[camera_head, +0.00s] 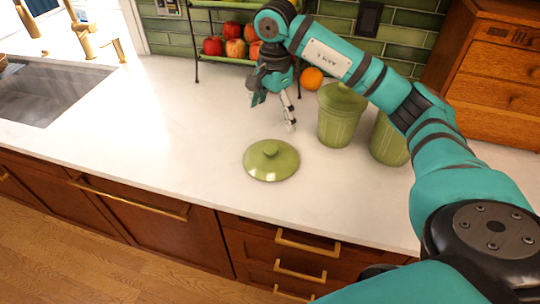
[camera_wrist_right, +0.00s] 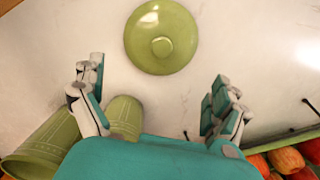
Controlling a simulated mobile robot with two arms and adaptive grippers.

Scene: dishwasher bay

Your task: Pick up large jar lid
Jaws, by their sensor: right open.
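The large jar lid (camera_head: 271,161) is round and green with a small knob on top. It lies flat, knob up, on the white counter. My right gripper (camera_head: 275,100) is above the counter, behind the lid in the head view and apart from it. In the right wrist view the lid (camera_wrist_right: 162,38) lies beyond the two spread fingers of the right gripper (camera_wrist_right: 157,90). The gripper is open with nothing between its fingers. My left gripper is not in view.
Two green jars stand right of the lid, one lidded (camera_head: 340,118) and one (camera_head: 388,140) partly behind my arm. A fruit rack (camera_head: 226,47) and an orange (camera_head: 311,78) are behind. The sink (camera_head: 45,92) is far left. Counter (camera_head: 165,125) left of the lid is clear.

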